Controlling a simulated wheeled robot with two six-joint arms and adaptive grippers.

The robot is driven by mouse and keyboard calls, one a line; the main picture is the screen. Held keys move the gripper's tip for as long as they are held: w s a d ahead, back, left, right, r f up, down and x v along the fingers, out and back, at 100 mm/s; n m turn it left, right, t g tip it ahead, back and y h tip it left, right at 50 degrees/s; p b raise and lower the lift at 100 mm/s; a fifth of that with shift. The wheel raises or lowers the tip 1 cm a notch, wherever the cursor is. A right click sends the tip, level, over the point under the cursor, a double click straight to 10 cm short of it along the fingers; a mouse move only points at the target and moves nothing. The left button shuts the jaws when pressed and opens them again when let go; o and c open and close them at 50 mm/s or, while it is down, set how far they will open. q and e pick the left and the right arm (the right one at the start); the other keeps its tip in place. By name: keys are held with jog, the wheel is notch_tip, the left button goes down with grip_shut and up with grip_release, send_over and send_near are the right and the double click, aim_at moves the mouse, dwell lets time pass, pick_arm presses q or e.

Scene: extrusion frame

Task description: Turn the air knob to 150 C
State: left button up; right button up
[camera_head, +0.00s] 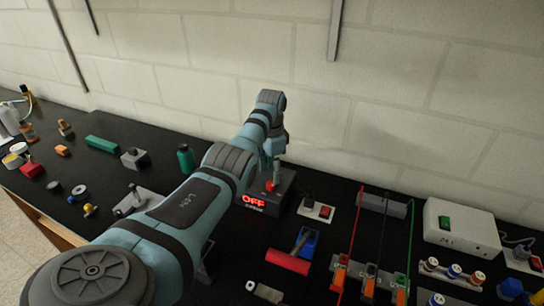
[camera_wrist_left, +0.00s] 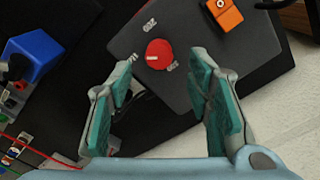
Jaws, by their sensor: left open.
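The air knob is a round red knob (camera_head: 270,186) on top of a dark box (camera_head: 286,188) against the back of the bench. The box's front display glows red and reads OFF. In the left wrist view, the red knob (camera_wrist_left: 158,54) carries a pale mark toward its left side, with small white numbers around it on the dark top plate (camera_wrist_left: 180,25); I cannot read them surely. My left gripper (camera_head: 271,176) is over the box, pointing down. In the wrist view my left gripper (camera_wrist_left: 163,72) is open, its fingers apart on either side of the knob, not visibly touching it. My right gripper is out of view.
A red-handled tool (camera_head: 288,262) and a blue block (camera_head: 306,241) lie in front of the box. A small switch unit (camera_head: 318,210) stands to its right, then wired terminals (camera_head: 370,280) and a white box (camera_head: 462,227). A green bottle (camera_head: 186,158) stands to its left.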

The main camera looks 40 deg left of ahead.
aim_at(271, 183)
pick_arm(q)
notch_tip(271, 183, up, 10)
jog(key=m+b, duration=0.2)
jog(key=m, duration=0.3)
notch_tip(271, 183, down, 14)
jog(key=shift+s+f+b, duration=0.1)
jog(key=shift+f+b, duration=0.1)
jog(key=shift+b, duration=0.1)
jog(key=shift+c, duration=0.2)
grip_shut()
jog(key=shift+r, duration=0.1)
